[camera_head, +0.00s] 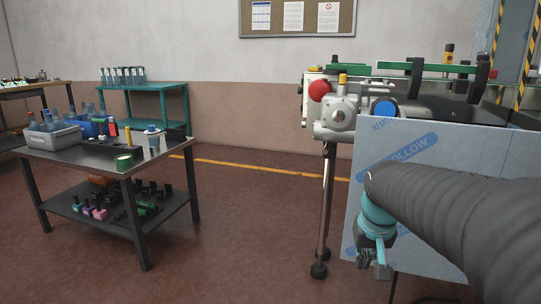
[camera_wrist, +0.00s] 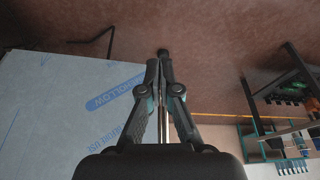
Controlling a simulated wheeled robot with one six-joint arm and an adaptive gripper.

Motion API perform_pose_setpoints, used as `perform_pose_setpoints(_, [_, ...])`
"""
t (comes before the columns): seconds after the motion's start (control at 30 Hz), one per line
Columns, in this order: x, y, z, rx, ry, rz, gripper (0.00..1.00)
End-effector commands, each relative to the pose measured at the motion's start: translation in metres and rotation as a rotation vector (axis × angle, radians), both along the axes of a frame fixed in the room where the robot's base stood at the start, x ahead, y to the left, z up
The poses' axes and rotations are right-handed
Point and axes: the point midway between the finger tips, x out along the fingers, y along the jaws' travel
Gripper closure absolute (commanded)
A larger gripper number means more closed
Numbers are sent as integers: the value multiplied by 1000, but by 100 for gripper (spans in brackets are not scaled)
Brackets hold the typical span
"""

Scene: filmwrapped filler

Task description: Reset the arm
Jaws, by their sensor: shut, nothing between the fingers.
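My gripper (camera_head: 374,268) hangs at the end of my dark arm at the lower right of the head view, in front of a film-covered panel (camera_head: 455,160). In the wrist view my gripper (camera_wrist: 159,62) has its two fingers together, with nothing between them. The panel (camera_wrist: 60,110) fills the left of the wrist view, and its film carries blue printing. Whether my gripper touches the panel cannot be told.
A machine (camera_head: 345,115) with a red knob stands behind the panel on metal legs. A dark table (camera_head: 90,150) with bottles and containers stands at left, and a teal table (camera_head: 150,88) behind it. The red-brown floor (camera_head: 250,220) between table and machine is clear.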

Motion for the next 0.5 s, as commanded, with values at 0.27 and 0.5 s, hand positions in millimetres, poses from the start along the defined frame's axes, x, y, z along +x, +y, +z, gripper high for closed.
perform_pose_setpoints(0.27, [-102,24,-23,-1,-40,45,100])
perform_pose_setpoints(0.5, [-163,36,-36,-4,-101,80,100])
